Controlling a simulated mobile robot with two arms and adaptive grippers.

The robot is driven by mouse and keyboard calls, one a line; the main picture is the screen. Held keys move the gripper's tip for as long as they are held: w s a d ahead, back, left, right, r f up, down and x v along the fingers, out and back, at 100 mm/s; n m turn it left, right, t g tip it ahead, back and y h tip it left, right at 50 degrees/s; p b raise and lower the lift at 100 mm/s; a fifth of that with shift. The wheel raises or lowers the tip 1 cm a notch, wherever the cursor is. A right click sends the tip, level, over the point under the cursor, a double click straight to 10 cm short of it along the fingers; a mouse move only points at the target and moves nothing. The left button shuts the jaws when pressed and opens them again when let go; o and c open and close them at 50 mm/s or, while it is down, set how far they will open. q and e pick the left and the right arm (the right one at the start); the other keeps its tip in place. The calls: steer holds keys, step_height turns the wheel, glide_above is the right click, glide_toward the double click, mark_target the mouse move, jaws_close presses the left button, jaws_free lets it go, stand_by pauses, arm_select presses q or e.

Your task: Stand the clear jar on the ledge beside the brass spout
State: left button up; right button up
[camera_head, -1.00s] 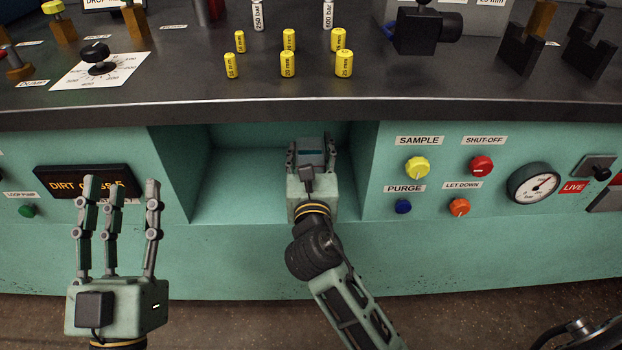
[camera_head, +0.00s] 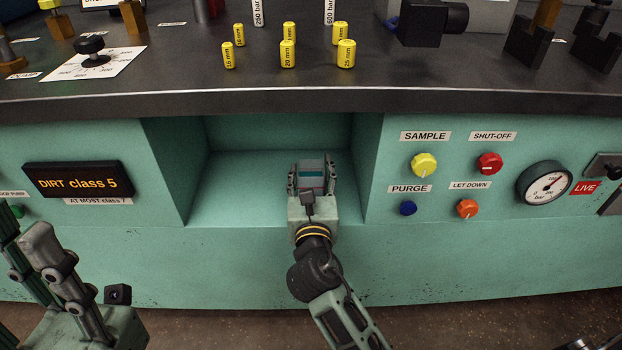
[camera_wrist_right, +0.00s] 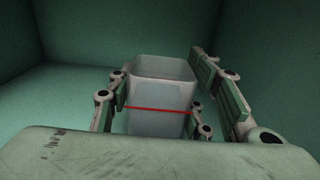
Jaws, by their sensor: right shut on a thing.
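My right gripper (camera_head: 313,170) is shut on the clear jar (camera_wrist_right: 160,92) inside a green recess in the bench front. In the right wrist view the jar is a translucent, squarish vessel with a red line around it, upright between the fingers, its lower part hidden behind the palm. In the head view the fingers mostly hide it. My left gripper (camera_head: 22,232) is open and empty at the lower left, partly cut off. I see no brass spout in the recess, and cannot tell which surface is the ledge.
The recess floor (camera_head: 240,190) is bare left of my right gripper, with side walls close on both sides. Knobs such as the yellow sample knob (camera_head: 424,164) and a gauge (camera_head: 545,185) are to the right. Several yellow cylinders (camera_head: 288,54) stand on the bench top.

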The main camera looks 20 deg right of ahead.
steer(key=shift+f, duration=0.1)
steer(key=o, duration=1.1)
steer(key=shift+o, duration=0.2)
